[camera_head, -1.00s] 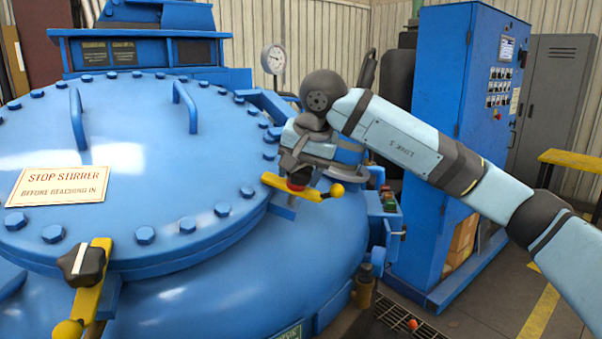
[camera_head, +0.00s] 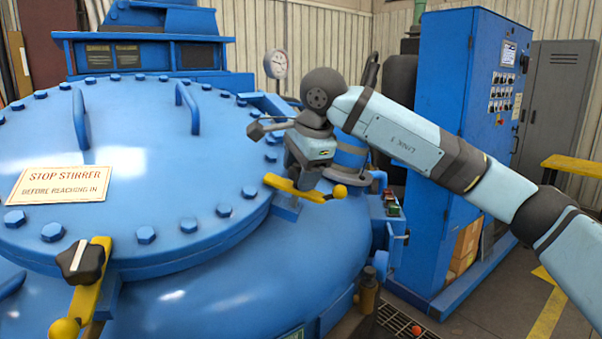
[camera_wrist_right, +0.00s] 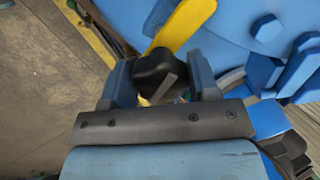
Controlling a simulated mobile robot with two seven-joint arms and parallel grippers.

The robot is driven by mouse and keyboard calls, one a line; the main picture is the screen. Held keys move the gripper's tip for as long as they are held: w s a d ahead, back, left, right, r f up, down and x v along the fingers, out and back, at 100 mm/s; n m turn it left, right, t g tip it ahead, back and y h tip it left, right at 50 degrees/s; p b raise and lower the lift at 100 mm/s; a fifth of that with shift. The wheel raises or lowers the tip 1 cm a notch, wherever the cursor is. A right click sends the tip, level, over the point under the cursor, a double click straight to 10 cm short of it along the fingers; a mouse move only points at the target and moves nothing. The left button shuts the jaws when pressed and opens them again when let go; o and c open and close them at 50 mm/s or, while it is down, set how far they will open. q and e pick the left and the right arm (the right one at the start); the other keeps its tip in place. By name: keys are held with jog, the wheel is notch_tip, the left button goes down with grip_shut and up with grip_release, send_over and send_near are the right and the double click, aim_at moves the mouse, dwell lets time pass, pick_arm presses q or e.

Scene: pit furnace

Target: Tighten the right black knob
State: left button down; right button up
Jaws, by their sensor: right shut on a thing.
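The bar ends in a yellow ball (camera_head: 339,191). My left gripper is not in view.
A second black knob (camera_head: 81,263) sits on another yellow clamp bar (camera_head: 86,300) at the lid's front. Bolts and handles (camera_head: 189,107) stand up from the blue lid (camera_head: 120,140). A gauge (camera_head: 276,64) stands behind my right arm, and a blue control cabinet (camera_head: 445,140) is to the right.

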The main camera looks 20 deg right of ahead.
jog(key=shift+r+m, duration=0.1)
jog(key=shift+m, duration=0.8)
jog(key=o, duration=0.9)
jog(key=v, duration=1.3)
jog(key=shift+s+d+r, duration=0.1)
jog(key=shift+d+r, duration=0.05)
jog(key=shift+r, duration=0.2)
jog(key=shift+f, duration=0.1)
